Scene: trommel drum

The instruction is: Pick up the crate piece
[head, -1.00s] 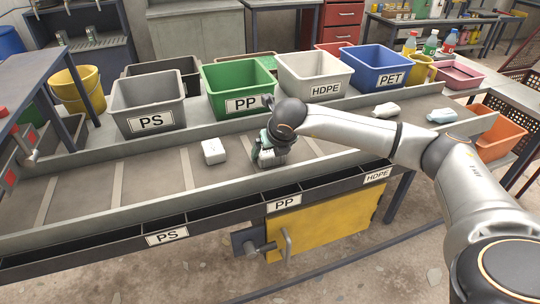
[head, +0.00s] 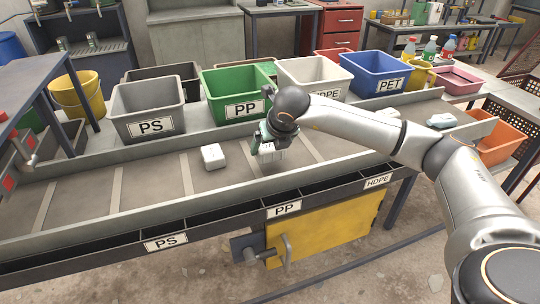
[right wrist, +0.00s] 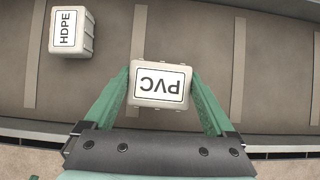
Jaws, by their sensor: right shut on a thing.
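A small white, crate-like piece labelled PVC (right wrist: 160,84) is between the two green fingers of my right gripper (right wrist: 163,88) in the right wrist view. The fingers touch its sides and are shut on it. In the head view my right gripper (head: 266,147) holds this piece over the middle of the belt, with a shadow beneath it. A second white piece labelled HDPE (right wrist: 73,33) lies on the belt to the left; it also shows in the head view (head: 213,156). My left gripper is not in view.
Behind the belt (head: 90,195) stand a grey PS bin (head: 148,100), a green PP bin (head: 237,90), a light HDPE bin (head: 312,75) and a blue PET bin (head: 384,72). Labelled black slots (head: 225,215) run along the front. A pale bottle (head: 441,120) lies at right.

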